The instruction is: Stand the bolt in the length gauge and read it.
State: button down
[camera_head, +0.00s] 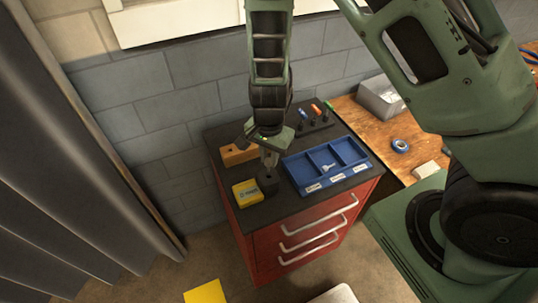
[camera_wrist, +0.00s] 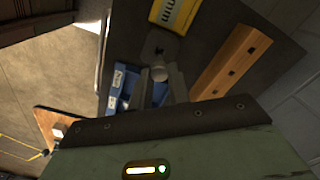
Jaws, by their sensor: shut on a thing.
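The bolt (camera_wrist: 159,74) shows as a pale round head between the two fingers in the wrist view. My gripper (camera_wrist: 160,78) is shut on it; its shank is mostly hidden.
The dark cabinet top (camera_head: 222,133) holds a blue compartment tray (camera_head: 298,170) with a small metal part (camera_head: 328,167) inside. A wooden block with holes (camera_head: 239,155) and a dark rack with coloured pieces (camera_head: 314,126) stand behind. A wooden bench (camera_head: 365,122) adjoins at right.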

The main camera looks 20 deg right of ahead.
aim_at(269, 160)
jog(key=shift+f+b, duration=2.2)
jog(key=shift+f, duration=0.6)
dwell(0.7)
jog(key=c, duration=1.3)
grip_release()
jog(key=shift+o, duration=0.2)
jog(key=shift+r, duration=0.1)
notch_tip(269, 160, up, 17)
jog(key=p, duration=0.2)
jog(key=shift+r, duration=0.15)
jog(key=s+a+r+n, duration=0.3)
jog(key=s+n, duration=0.6)
jog(key=s, duration=0.1)
jog(key=s+a+r+n, duration=0.3)
jog(key=s+r+n, duration=0.1)
jog(key=s+n, duration=0.5)
jog(key=shift+s+a+n+y, duration=0.25)
jog(key=shift+s+n+y, duration=0.05)
jog(key=shift+s, duration=0.3)
